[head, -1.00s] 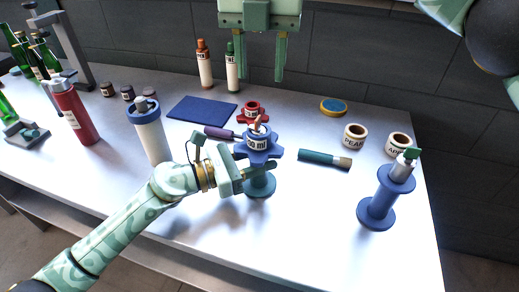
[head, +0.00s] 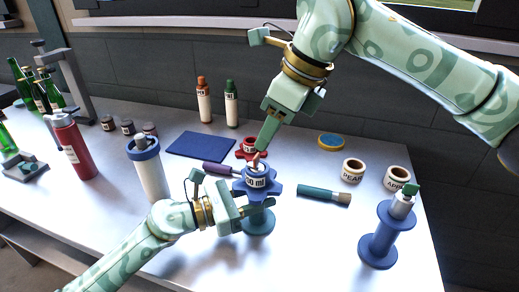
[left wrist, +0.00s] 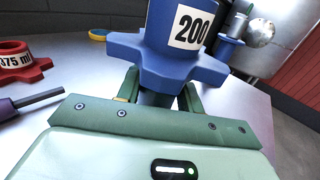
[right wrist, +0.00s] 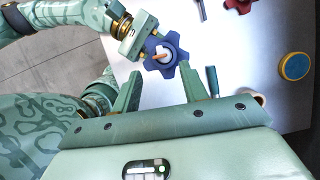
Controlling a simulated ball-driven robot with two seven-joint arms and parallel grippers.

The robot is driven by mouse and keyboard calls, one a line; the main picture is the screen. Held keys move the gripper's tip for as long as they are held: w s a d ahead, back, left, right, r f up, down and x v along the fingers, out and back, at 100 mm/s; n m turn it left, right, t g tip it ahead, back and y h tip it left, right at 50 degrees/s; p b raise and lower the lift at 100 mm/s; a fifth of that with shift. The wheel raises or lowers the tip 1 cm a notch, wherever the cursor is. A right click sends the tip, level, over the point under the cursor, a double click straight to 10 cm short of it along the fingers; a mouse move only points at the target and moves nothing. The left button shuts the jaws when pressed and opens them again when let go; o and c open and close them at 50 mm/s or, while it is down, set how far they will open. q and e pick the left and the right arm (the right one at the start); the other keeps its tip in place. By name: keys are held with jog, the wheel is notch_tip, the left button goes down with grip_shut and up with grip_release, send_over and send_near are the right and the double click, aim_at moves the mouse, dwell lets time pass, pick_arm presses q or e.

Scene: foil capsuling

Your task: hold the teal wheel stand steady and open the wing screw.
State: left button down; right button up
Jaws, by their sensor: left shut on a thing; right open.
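The teal wheel stand (head: 258,222) stands on the table with a blue star-shaped wheel (head: 266,189) on top, labelled in ml. The wheel is large in the left wrist view (left wrist: 155,62). A small copper-coloured wing screw (head: 256,160) sticks up from the wheel's middle and shows from above in the right wrist view (right wrist: 158,57). My left gripper (head: 262,198) is shut on the stand just below the wheel; its fingers partly hide the post. My right gripper (right wrist: 160,88) is open and empty above the wheel, apart from the screw, its fingers to either side of the wheel in its wrist view.
A purple-handled tool (head: 220,169) and a red wheel (head: 248,147) lie close behind the stand. A teal-handled brush (head: 322,194) lies to its right. A white bottle with a blue collar (head: 149,170) stands left. A blue spool stand (head: 379,240) stands at the right. The front table is clear.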

aim_at(257, 155)
jog(key=x, duration=0.6)
grip_shut()
